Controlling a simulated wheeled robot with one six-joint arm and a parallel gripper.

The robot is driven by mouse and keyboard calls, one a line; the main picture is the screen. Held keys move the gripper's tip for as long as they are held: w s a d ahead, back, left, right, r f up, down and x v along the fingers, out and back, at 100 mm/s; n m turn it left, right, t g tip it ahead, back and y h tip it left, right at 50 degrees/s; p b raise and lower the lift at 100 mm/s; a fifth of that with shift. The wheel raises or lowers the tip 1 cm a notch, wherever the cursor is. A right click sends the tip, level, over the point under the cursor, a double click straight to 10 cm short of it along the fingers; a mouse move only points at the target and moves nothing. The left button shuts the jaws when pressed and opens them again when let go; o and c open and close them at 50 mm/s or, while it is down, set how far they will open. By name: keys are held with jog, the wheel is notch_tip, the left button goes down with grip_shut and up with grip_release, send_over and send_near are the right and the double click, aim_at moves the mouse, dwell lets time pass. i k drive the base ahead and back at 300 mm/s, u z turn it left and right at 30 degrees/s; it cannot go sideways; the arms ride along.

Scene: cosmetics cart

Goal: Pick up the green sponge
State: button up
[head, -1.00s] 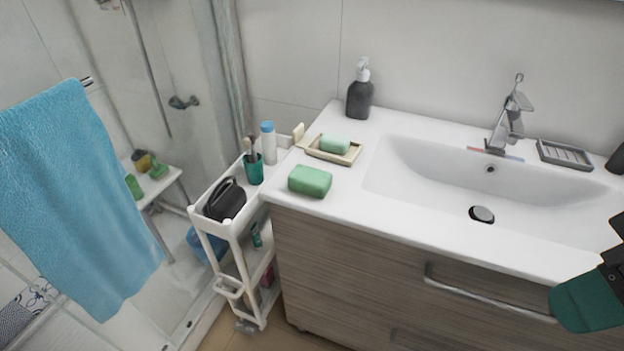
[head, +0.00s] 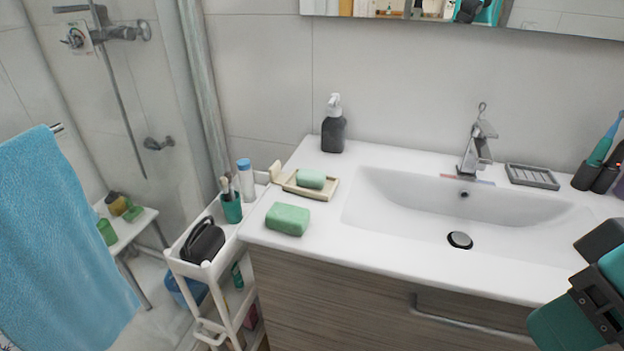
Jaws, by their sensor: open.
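A green sponge (head: 288,219), a rounded block, lies on the white countertop at the front left corner of the sink unit. A smaller pale green bar (head: 311,179) rests in a cream soap dish (head: 326,193) just behind it. Part of my arm, dark grey and teal, shows at the lower right edge of the head view, far to the right of the sponge. My gripper's fingertips are not in view.
A white cart (head: 176,262) stands left of the counter, holding a teal cup (head: 231,208), a white bottle with blue cap (head: 246,180) and a black item (head: 202,241). A dark soap dispenser (head: 333,132) stands behind. The basin (head: 400,205) is empty.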

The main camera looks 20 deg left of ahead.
aim_at(291, 220)
jog(key=u, duration=0.35)
jog(key=i, duration=0.4)
jog(key=u, duration=1.4)
